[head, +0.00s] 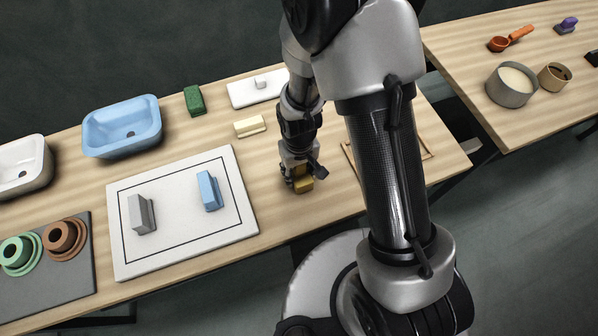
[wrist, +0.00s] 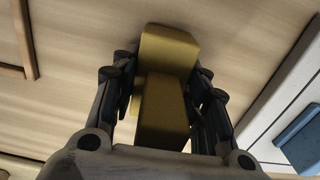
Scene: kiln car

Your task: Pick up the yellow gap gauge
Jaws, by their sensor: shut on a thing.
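The yellow gap gauge (head: 304,185) is at my gripper (head: 298,180), low over the wooden table, right of the white board. In the wrist view the gauge (wrist: 168,85) is a yellow block with a stepped shape. It sits between the two fingers of my gripper (wrist: 165,100), which are shut on it. In the head view my gripper hides part of the gauge. I cannot tell whether the gauge touches the table.
A white board (head: 185,250) with a black outline bears a grey block (head: 142,214) and a blue block (head: 209,191). A cream block (head: 250,126), a green sponge (head: 194,101) and a blue basin (head: 122,127) stand behind. A wooden frame (head: 428,148) lies at right, partly behind my arm.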

